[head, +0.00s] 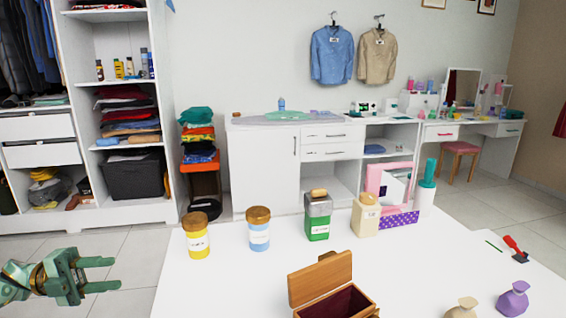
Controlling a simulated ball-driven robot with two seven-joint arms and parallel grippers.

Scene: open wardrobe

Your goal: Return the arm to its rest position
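My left gripper (98,275) comes in from the lower left, over the tiled floor beside the white table. Its two fingers point right and stand apart, with nothing between them. It is to the left of the table edge and touches nothing that I can see. My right gripper is not in the picture.
The white table (215,290) bears a yellow jar (197,240), a blue jar (258,233), a green-labelled container (318,220), a cream container (365,218), an open wooden box (322,280) and a purple pouch (513,299). A wardrobe (75,215) stands behind left. Floor between is clear.

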